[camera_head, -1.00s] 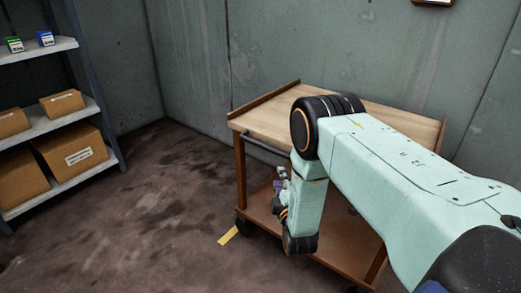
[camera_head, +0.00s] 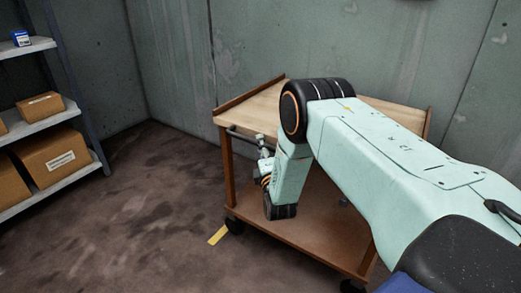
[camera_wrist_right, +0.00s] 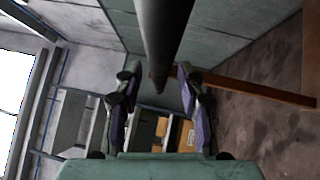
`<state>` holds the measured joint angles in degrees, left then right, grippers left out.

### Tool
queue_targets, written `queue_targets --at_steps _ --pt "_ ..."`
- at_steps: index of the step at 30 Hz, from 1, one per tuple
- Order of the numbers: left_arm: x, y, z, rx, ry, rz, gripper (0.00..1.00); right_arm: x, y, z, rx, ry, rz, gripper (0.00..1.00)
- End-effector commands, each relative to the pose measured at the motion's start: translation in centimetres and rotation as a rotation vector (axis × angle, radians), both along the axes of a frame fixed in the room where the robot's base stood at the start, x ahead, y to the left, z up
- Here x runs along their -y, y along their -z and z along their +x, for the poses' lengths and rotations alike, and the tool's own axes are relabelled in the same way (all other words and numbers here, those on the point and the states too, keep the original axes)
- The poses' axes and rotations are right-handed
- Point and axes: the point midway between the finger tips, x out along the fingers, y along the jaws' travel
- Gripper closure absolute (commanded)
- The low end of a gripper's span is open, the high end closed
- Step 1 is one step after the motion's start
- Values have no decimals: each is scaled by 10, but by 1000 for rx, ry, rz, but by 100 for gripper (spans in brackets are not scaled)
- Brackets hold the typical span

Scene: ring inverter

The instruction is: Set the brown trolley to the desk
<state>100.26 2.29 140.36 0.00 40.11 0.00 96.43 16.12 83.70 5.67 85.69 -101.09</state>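The brown trolley (camera_head: 300,222) stands against the back wall, with a light wooden top (camera_head: 262,112), a lower shelf and dark wheels. Its dark handle bar (camera_head: 245,138) runs along the left end below the top. My right gripper (camera_head: 263,150) is at this bar, partly hidden by my own arm. In the right wrist view my right gripper (camera_wrist_right: 160,105) is open, its fingers wide apart. The dark bar (camera_wrist_right: 163,40) reaches in from the top towards the gap between them; I see no finger closed on it. The desk is not recognisable in view. My left gripper is not in view.
A metal shelf rack (camera_head: 62,115) with cardboard boxes (camera_head: 52,157) stands at the left. A yellow floor mark (camera_head: 218,235) lies by the trolley's front left wheel. The floor between rack and trolley is clear. Walls close off the back.

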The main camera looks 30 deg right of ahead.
Motion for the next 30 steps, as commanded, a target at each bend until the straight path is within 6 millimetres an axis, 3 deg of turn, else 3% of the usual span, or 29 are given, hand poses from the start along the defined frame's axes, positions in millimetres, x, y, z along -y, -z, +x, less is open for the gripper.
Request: queue_targets --at_steps 5,13,27,30 --pt "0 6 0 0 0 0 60 3 -2 13 2 -1 -1 61" --pt "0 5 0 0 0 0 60 4 -3 14 1 -1 0 61" --pt "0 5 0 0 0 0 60 4 -2 13 0 -1 1 100" --pt "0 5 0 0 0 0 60 4 -2 13 0 -1 1 100"
